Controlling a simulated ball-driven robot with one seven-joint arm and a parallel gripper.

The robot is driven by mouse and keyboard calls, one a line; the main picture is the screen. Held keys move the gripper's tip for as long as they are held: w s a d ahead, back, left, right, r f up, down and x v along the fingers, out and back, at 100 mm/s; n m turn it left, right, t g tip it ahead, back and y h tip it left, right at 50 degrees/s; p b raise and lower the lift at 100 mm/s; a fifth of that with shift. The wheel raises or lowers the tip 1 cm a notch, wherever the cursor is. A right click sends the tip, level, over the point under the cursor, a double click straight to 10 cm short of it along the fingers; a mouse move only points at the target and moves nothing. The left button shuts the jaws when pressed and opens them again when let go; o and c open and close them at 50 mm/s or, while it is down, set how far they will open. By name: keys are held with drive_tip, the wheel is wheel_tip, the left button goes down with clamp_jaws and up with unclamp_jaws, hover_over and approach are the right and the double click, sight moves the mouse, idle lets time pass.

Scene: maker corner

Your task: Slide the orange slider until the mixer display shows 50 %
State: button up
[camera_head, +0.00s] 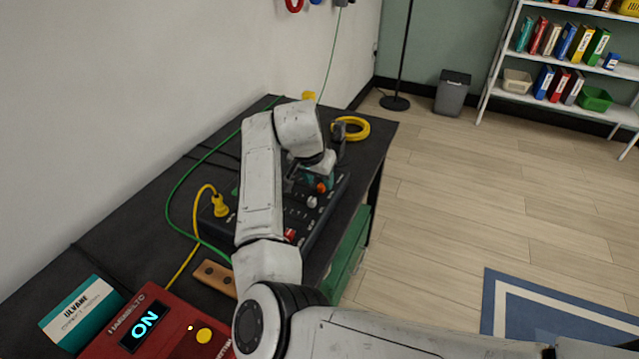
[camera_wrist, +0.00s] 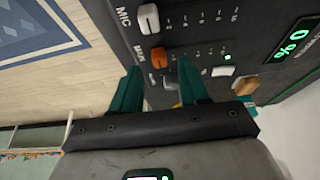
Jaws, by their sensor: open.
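The orange slider (camera_wrist: 158,54) stands on the black mixer (camera_wrist: 205,45) in the wrist view, at the low end of its marked scale. The mixer display (camera_wrist: 293,40) at the right shows green characters, turned in the picture, that read 0 %. My gripper (camera_wrist: 160,64) is open, its teal fingers on either side of the orange slider, with gaps showing; contact cannot be told. In the head view my gripper (camera_head: 312,178) is over the mixer (camera_head: 330,203), and the orange slider (camera_head: 321,187) shows beside it. My arm hides part of the mixer.
A white slider (camera_wrist: 148,18) labelled MIC stands next to the orange one. On the dark bench are a yellow plug (camera_head: 220,205), a coiled yellow cable (camera_head: 353,128), a red box (camera_head: 155,325) reading ON, and a teal-and-white box (camera_head: 82,313). Floor to the right is open.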

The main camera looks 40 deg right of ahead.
sight(321, 188)
drive_tip(key=shift+x, duration=1.4)
clamp_jaws()
